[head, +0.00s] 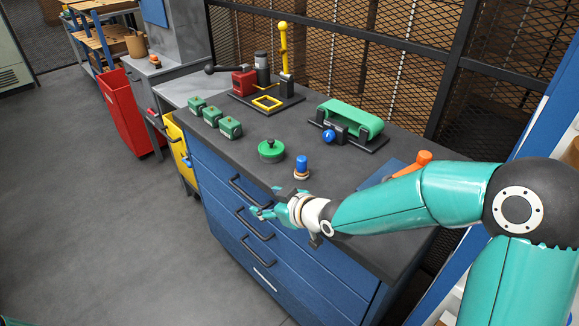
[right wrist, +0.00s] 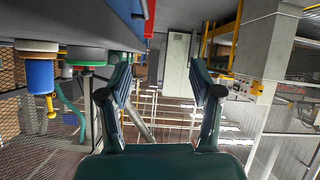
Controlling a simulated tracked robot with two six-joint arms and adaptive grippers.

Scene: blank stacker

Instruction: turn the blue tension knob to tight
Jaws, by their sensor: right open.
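The blue tension knob (head: 328,136) sits on the front of a small belt unit with a green belt (head: 352,118), on the dark top of the blue workbench. A pale mark shows on the knob, but its setting is too small to read. My right gripper (head: 262,211) is open and empty at the bench's front edge, near the drawer handles and well apart from the knob. Its two fingers stand spread in the right wrist view (right wrist: 163,88). The knob cannot be made out in that view. My left gripper is not in view.
A blue-topped button or stamp (head: 302,166) and a round green piece (head: 271,150) stand between my right gripper and the belt unit. Several green blocks (head: 212,117) line the left. A red and yellow press (head: 262,88) stands behind. An orange-handled tool (head: 424,157) lies right.

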